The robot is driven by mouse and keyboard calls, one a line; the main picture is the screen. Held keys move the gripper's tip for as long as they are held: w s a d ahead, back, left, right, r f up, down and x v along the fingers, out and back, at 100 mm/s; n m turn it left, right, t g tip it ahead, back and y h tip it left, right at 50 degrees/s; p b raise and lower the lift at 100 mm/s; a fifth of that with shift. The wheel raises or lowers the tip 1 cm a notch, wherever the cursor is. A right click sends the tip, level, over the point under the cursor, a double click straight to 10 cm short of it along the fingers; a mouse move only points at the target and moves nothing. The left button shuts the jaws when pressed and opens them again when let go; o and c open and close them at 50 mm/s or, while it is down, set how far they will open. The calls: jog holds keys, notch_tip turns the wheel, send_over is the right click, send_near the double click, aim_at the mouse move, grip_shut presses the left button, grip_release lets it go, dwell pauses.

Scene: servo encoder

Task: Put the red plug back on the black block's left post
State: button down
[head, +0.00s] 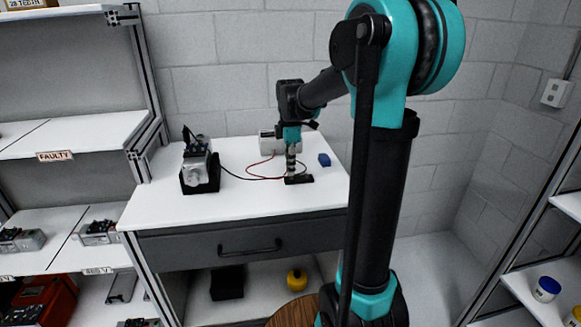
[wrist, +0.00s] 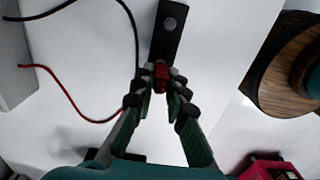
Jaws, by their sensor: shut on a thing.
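The black block (head: 303,180) lies on the white tabletop, below my gripper (head: 291,172) in the head view. In the wrist view the black block (wrist: 166,45) runs up from between the fingertips, with one round grey post (wrist: 170,23) bare at its far end. My gripper (wrist: 161,79) is shut on the red plug (wrist: 161,72), at the near end of the block. The fingers and plug hide that end, so I cannot tell whether the plug sits on a post or just above it. The plug is too small to make out in the head view.
A grey motor in a black holder (head: 199,172) stands at the table's left. A white box (head: 267,144) stands behind my gripper, and a small blue object (head: 324,159) lies to the right. Red and black wires (head: 240,177) cross the table. A round wooden top (wrist: 265,85) shows beyond the table edge.

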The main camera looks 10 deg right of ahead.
jog(key=shift+f, duration=0.15)
jog(key=c, duration=1.5)
grip_release()
jog(key=shift+o, duration=0.2)
jog(key=shift+r, duration=3.5)
